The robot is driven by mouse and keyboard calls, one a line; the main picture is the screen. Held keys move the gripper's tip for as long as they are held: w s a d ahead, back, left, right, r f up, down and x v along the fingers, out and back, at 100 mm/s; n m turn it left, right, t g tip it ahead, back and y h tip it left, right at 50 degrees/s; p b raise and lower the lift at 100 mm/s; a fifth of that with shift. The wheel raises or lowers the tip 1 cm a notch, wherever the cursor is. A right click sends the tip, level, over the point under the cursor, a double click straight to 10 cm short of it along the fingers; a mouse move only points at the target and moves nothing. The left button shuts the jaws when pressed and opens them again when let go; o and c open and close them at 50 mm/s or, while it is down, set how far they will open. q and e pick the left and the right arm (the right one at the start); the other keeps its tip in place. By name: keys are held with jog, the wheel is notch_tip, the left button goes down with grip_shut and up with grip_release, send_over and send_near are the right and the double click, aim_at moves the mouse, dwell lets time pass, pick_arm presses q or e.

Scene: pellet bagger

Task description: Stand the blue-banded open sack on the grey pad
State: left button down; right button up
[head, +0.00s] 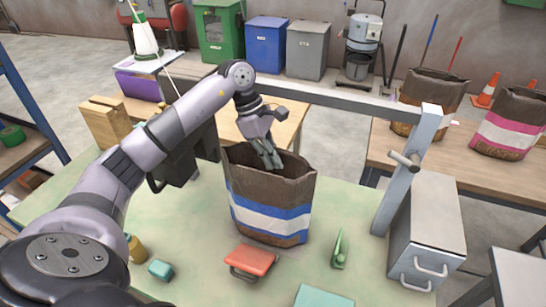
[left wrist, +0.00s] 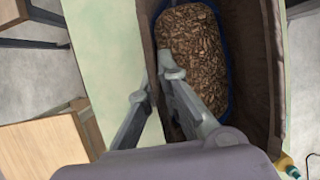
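The blue-banded open sack (head: 270,212) stands upright on the pale green table, brown with a blue and white band. Its mouth is open, and brown pellets (left wrist: 195,50) show inside in the left wrist view. My left gripper (head: 270,160) points down at the sack's rim. In the left wrist view its fingers (left wrist: 155,88) are apart, one outside the sack wall and one inside, with the wall between them. I cannot pick out the grey pad with certainty. My right gripper is not in view.
A red block (head: 252,260), a green clip-like item (head: 339,250) and a small teal block (head: 160,270) lie near the sack. A grey post (head: 405,170) and a grey drawer box (head: 428,230) stand to its right. More sacks (head: 508,125) stand on the wooden bench behind.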

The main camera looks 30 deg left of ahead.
pick_arm(q)
jog(key=shift+f, duration=0.1)
jog(key=shift+f+b, duration=0.35)
jog(key=shift+b, duration=0.15)
jog(key=c, duration=1.9)
grip_release()
jog(key=shift+r, duration=0.1)
jog(key=shift+o, duration=0.9)
